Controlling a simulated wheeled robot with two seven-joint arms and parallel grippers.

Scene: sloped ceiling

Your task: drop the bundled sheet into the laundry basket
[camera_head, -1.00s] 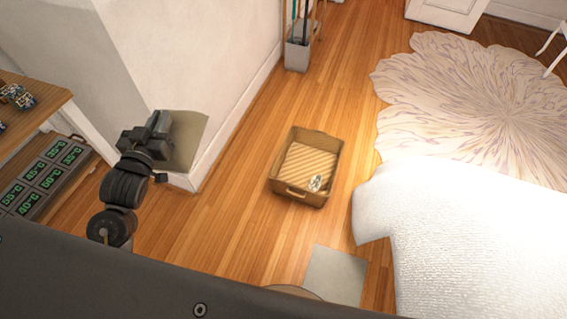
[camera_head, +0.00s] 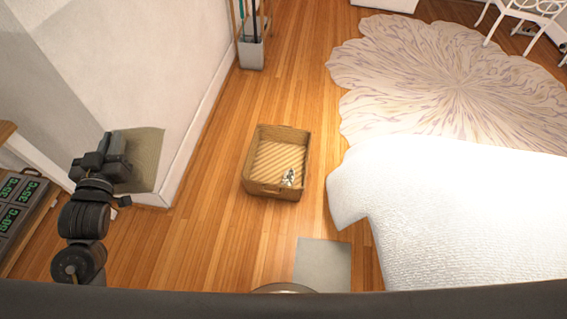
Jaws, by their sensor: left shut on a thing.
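The laundry basket (camera_head: 249,180) is a brown, open-topped box standing on the wooden floor near the middle of the view. Its inside looks striped, and a small whitish patterned thing (camera_head: 289,177) lies in it. My left gripper (camera_head: 122,160) is at the left, in front of the pale wall. It is shut on the bundled sheet (camera_head: 147,156), which shows as a flat olive-beige piece. The sheet is held to the left of the basket and apart from it. The fingertips are hard to make out. My right gripper is not in view.
A white wall corner (camera_head: 165,193) stands close beside the held sheet. A white-covered bed (camera_head: 440,210) is at the right, with a pale round rug (camera_head: 450,80) behind it. A grey mat (camera_head: 323,263) lies near the front. Bare floor (camera_head: 215,215) lies between wall and basket.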

